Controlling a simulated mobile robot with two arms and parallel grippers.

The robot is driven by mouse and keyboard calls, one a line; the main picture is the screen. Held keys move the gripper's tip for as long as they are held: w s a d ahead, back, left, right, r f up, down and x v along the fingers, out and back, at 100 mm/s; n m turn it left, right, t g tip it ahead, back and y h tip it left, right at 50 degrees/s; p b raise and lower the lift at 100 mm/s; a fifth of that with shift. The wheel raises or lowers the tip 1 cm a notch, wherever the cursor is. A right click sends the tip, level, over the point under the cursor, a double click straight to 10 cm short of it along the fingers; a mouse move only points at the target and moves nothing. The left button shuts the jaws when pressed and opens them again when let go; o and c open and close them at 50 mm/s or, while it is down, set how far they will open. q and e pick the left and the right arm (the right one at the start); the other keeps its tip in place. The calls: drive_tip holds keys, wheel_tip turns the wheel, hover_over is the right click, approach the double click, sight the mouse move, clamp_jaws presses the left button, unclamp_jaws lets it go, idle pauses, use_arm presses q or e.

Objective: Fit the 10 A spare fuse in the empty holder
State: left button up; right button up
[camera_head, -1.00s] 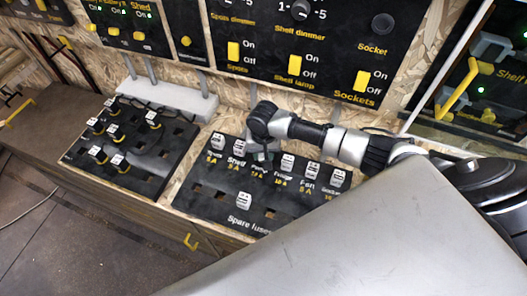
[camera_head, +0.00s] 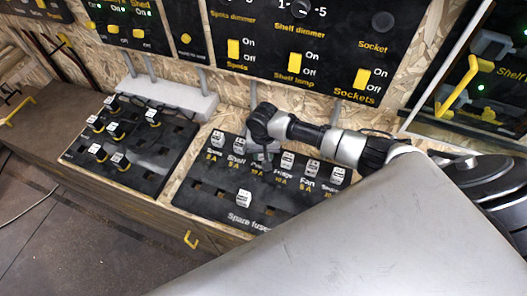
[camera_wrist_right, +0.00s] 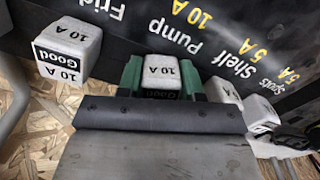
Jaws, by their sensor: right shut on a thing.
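My right gripper (camera_head: 267,156) is over the Pump place in the back row of the black fuse panel (camera_head: 228,214). In the right wrist view its green fingertips (camera_wrist_right: 161,82) are shut on a white fuse (camera_wrist_right: 162,72) marked 10 A. The Pump 10 A label lies just beyond this fuse. Whether the fuse is seated in the holder is hidden by the gripper. One white fuse (camera_head: 244,198) stands in the front row, above the Spare fuses lettering. My left gripper is not in view.
A Fridge fuse (camera_wrist_right: 68,48) marked 10 A Good and a Shelf fuse (camera_wrist_right: 226,95) stand close on either side of the gripper. Farther left, another black panel (camera_head: 150,160) holds several fuse-like pieces. Switch panels (camera_head: 300,50) rise behind.

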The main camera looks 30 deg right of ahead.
idle(0.4)
drive_tip(key=o, duration=1.5)
wheel_tip(320, 180, up, 9)
drive_tip(key=p, duration=1)
